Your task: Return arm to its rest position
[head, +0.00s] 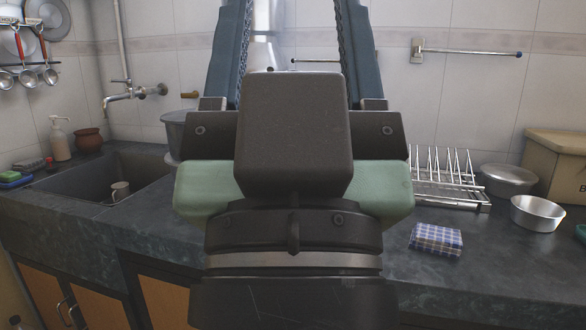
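My gripper (297,12) fills the middle of the head view, seen from behind, raised in front of the counter. Its dark body with a pale green band hides the middle of the counter. Its two blue-grey fingers point up and stand wide apart, and their tips reach the top edge of the picture. A shiny, steel-like upright thing (266,36) shows between the fingers, nearer the left one. It does not fill the gap, and its lower part is hidden by the gripper. I cannot tell whether it is a canister.
A dark stone counter (500,255) runs across. At left are a sink (95,185) with a mug (120,191) and a tap (135,95). At right are a dish rack (450,180), metal bowls (537,213), a checked cloth (436,239) and a cardboard box (558,165).

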